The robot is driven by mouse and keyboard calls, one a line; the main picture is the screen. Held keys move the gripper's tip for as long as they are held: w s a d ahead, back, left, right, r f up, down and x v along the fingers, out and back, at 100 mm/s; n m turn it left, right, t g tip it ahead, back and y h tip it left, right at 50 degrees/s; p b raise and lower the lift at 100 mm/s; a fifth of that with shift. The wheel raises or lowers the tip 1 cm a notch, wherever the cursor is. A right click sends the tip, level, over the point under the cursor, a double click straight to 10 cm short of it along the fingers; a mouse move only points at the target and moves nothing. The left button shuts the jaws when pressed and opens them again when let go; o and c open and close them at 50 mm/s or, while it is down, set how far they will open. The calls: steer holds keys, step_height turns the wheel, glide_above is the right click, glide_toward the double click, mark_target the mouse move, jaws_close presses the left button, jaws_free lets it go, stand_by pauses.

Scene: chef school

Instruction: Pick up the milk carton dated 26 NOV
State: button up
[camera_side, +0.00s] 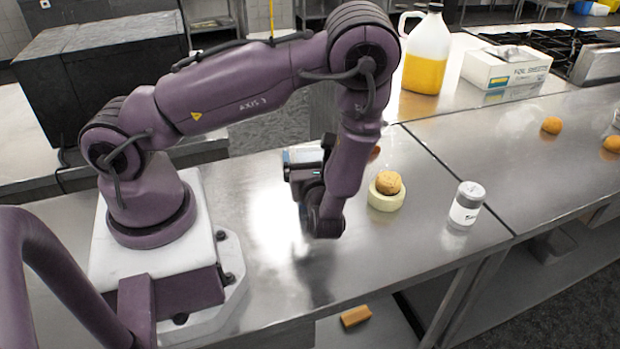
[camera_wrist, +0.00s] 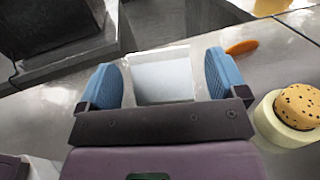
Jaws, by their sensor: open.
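A pale white, box-like thing (camera_wrist: 165,85), perhaps a milk carton, shows between my gripper's two blue finger pads in the wrist view. In the side view a white and blue piece of it (camera_side: 303,156) shows behind the gripper. No date can be read on it, and most of it is hidden in the side view. My gripper (camera_wrist: 162,62) is open, with one pad on either side of this thing. I cannot tell whether the pads touch it. In the side view my gripper (camera_side: 300,172) is low over the steel table, its fingers mostly hidden.
A speckled bun (camera_side: 388,182) sits on a pale yellow ring (camera_side: 385,201) to the right. An orange object (camera_wrist: 242,47) lies near. A white jar (camera_side: 466,205), an orange-filled jug (camera_side: 425,65), a foil sheets box (camera_side: 505,68) and an orange ball (camera_side: 551,125) stand farther right.

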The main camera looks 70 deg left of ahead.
steer(key=shift+x, duration=1.1)
steer(key=shift+d, duration=0.1)
steer(key=c, duration=1.6)
steer(key=shift+r, duration=0.1)
